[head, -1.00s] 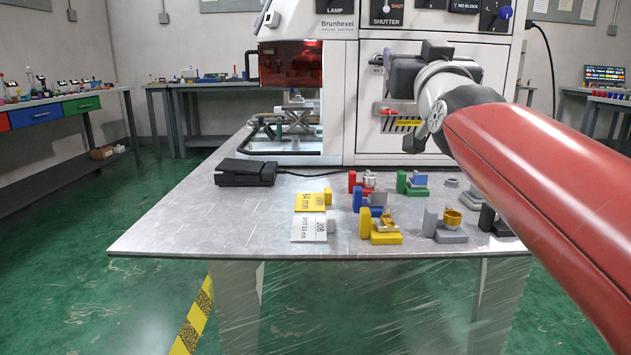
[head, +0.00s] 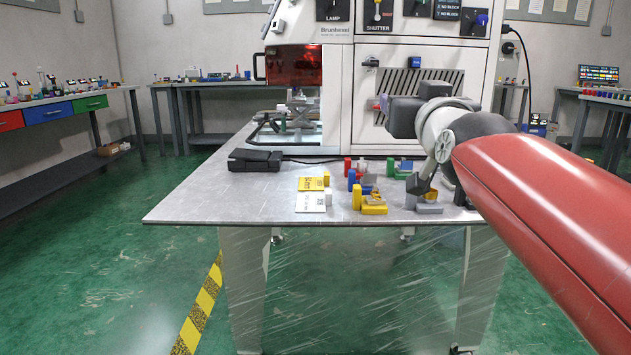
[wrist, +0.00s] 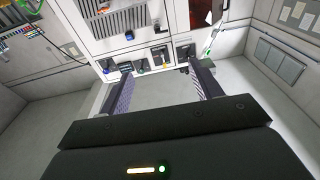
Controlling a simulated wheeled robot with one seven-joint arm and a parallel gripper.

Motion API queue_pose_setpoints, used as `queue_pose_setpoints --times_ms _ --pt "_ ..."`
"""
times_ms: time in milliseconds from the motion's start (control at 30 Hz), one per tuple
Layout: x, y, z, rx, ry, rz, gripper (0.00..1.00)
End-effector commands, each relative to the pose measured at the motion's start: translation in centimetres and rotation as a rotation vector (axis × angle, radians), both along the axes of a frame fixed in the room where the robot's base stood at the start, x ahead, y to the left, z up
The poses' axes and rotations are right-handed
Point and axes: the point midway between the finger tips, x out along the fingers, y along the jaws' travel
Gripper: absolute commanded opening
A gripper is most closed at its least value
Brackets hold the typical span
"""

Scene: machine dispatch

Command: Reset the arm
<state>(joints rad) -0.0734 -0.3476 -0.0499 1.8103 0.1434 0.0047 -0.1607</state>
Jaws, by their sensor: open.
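My red arm (head: 560,210) reaches in from the right in the head view. Its dark wrist end (head: 405,117) is raised above the steel table, in front of the machine (head: 340,110). Beyond the fingers are the machine's white panel and knobs (wrist: 155,58), tilted and at a distance.
The steel table (head: 235,205) holds a black pedal (head: 255,160), yellow and white cards (head: 311,203), and several coloured holders such as a yellow one (head: 370,205). My arm partly hides its right side. Green floor (head: 120,270) is open at left.

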Motion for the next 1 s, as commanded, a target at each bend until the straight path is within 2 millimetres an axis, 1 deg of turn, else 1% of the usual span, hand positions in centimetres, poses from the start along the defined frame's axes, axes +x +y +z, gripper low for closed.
queue_pose_setpoints --times_ms 167,267,367,400,467,500,567,600,700,800,833,900,1000 --pt "-1.9 0.2 -5.0 -0.005 0.165 0.015 0.64" --pt "-3.4 0.3 -8.6 -0.004 0.283 0.022 0.64" --pt "-5.8 0.4 -13.0 -0.009 0.426 0.027 0.64" --pt "-7.1 0.4 -15.2 -0.009 0.497 0.028 0.64" --pt "-9.4 0.4 -18.7 -0.009 0.612 0.027 0.64" --pt "-11.2 0.3 -21.2 -0.011 0.693 0.024 0.64" --pt "-13.9 0.2 -24.5 -0.010 0.808 0.018 0.64" --pt "-15.6 0.1 -26.5 -0.013 0.879 0.013 0.64" --pt "-19.3 -0.1 -30.4 -0.013 1.025 -0.002 0.64" --pt "-21.9 -0.3 -32.9 -0.015 1.121 -0.014 0.64" --pt "-22.5 -0.4 -33.4 -0.015 1.142 -0.017 0.64" --pt "-23.3 -0.4 -34.1 -0.015 1.172 -0.022 0.64" --pt "-23.7 -0.5 -34.5 -0.015 1.186 -0.024 0.64"
